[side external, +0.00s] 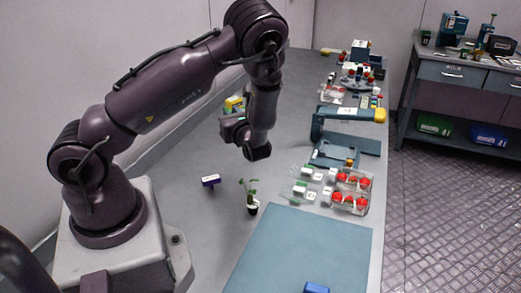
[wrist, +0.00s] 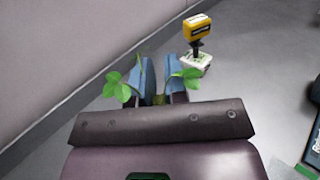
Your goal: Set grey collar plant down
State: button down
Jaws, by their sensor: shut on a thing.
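In the wrist view my gripper (wrist: 165,85) has its two blue-padded fingers close together around a plant (wrist: 118,88), whose green leaves stick out on both sides. Its collar and pot are hidden by the fingers, so I cannot tell the collar colour. In the side view my gripper is behind the end of my arm, over the far left part of the bench, and the held plant is hidden there. Another small plant (side external: 251,196) stands upright on the bench nearer the camera, with a pale collar on a dark pot.
A yellow sign (wrist: 197,27) on a pale base stands beyond my gripper; it also shows in the side view (side external: 234,104). A purple sign (side external: 210,181), clear boxes of red berries (side external: 350,201), a teal-yellow device (side external: 346,114) and a blue mat (side external: 300,250) occupy the bench.

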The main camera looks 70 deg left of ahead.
jog(key=w+a+f, duration=0.2)
jog(key=w+f, duration=0.1)
jog(key=w+a+f, duration=0.6)
jog(key=w, duration=0.1)
jog(key=shift+w+a+f, duration=0.1)
jog(key=shift+a+f, duration=0.05)
jog(key=shift+f, duration=0.15)
jog(key=shift+w+a+f, duration=0.1)
jog(key=shift+w+f, duration=0.05)
jog(key=shift+f, duration=1.65)
jog(key=shift+f, duration=0.15)
jog(key=c, duration=1.1)
grip_release()
jog(key=shift+c, duration=0.2)
